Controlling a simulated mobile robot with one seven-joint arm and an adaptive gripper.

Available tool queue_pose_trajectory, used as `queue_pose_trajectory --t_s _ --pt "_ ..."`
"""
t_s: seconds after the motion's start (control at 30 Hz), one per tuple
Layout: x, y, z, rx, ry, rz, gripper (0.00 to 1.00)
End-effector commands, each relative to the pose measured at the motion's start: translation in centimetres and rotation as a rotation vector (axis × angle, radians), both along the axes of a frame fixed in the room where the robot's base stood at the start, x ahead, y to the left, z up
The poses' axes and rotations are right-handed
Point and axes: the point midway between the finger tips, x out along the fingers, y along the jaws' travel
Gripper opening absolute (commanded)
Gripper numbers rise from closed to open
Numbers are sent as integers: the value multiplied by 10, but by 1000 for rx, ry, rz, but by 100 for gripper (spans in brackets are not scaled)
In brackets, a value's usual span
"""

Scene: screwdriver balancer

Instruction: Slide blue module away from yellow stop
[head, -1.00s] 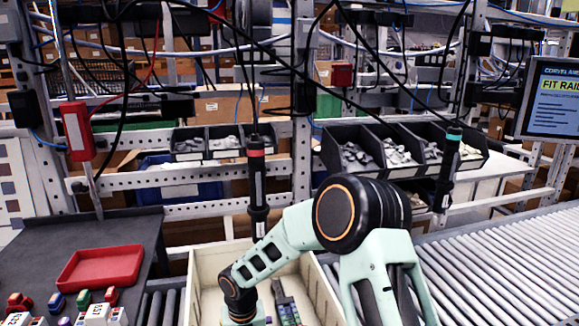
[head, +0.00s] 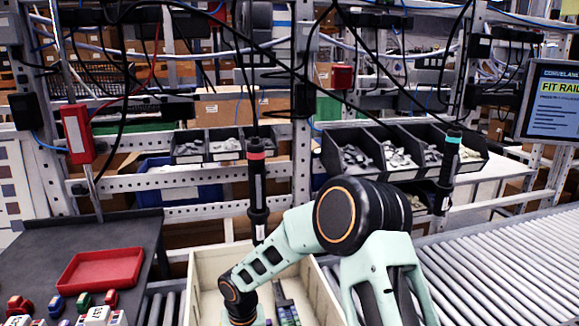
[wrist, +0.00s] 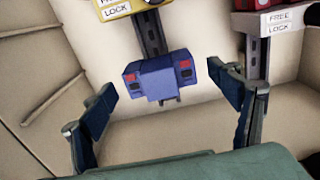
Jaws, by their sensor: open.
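The blue module (wrist: 162,78), with dark ends and small red marks, sits on a dark rail (wrist: 151,36) in the wrist view. The yellow stop (wrist: 120,7), with a white label reading LOCK, is at the top edge, above the module on the same rail. A stretch of bare rail separates them. My gripper (wrist: 161,84) is open, with one finger left and one right of the module and visible gaps on both sides. In the head view the gripper is mostly cut off by the bottom edge, inside the cream bin (head: 205,268).
Bin walls rise around the rails. Hanging screwdrivers (head: 257,195) are near my arm. A red tray (head: 100,268) lies on the left table; a roller conveyor (head: 500,270) is at right.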

Motion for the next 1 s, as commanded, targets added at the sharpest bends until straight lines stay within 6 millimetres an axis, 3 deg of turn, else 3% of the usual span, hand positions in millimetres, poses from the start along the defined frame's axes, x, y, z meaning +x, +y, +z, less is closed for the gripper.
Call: queue_pose_trajectory --t_s 0.6,1.0 --pt "2 0 0 0 -1 0 82" --pt "2 1 15 0 -1 0 82"
